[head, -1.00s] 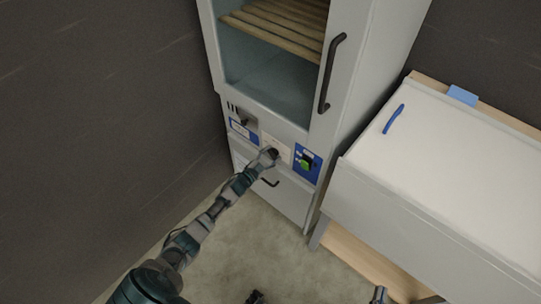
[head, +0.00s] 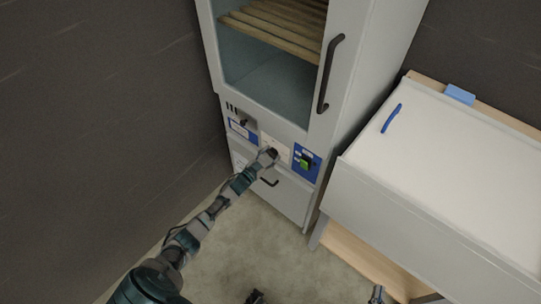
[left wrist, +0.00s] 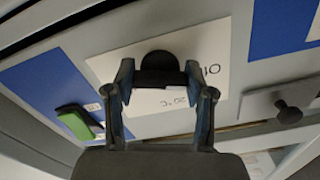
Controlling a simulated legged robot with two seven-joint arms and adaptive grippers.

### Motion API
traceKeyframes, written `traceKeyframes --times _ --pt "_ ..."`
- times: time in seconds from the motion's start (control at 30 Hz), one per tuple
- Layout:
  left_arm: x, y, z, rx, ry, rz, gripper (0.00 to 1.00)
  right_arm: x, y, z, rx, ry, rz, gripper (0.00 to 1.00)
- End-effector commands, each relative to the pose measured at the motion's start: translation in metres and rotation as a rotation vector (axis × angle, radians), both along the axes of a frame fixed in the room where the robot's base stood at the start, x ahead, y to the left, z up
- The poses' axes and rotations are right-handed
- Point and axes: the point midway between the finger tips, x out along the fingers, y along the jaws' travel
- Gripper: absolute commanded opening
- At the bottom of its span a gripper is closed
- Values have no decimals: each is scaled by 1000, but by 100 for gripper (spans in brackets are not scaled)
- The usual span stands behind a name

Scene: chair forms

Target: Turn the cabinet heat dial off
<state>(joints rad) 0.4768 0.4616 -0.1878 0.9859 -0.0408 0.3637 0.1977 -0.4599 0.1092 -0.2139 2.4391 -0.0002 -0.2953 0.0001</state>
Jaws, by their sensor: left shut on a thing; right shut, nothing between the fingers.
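The heat dial (left wrist: 172,62) is a black knob on a white plate on the tall cabinet's front. In the left wrist view it sits between my left gripper's two fingers (left wrist: 160,78), which are shut on it. The plate's printing appears upside down, with "OFF" to the right of the dial and "20 °C" below it. In the head view my left gripper (head: 270,155) reaches the white plate (head: 280,148) and mostly hides the dial. The dial's pointer direction is not clear. My right gripper (head: 377,294) shows only at the bottom edge, shut and empty.
A green switch (head: 305,162) on a blue plate is right of the dial; a dark knob (head: 246,122) is left. A drawer handle (head: 269,182) lies below, the cabinet door handle (head: 331,75) above. A white-topped unit (head: 450,150) stands right. The floor between is open.

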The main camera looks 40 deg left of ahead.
Motion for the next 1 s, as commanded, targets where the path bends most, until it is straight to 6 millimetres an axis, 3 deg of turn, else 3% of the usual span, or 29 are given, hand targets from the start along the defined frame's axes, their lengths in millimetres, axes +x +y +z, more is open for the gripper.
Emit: traceKeyframes --times 0.03,0.07,0.13,0.57,1.0 --pt "-4 1 -10 0 19 4 19 0 0 -1 0 1 0 0" --pt "-4 1 -10 0 19 4 61 0 0 -1 0 1 0 0" --pt "-4 1 -9 0 17 4 78 0 0 -1 0 1 0 0" --pt "-10 0 -3 2 6 0 79 -2 -1 -1 -1 1 0 0" --pt "-97 9 -7 0 11 1 79 -1 0 0 -1 0 0 0"
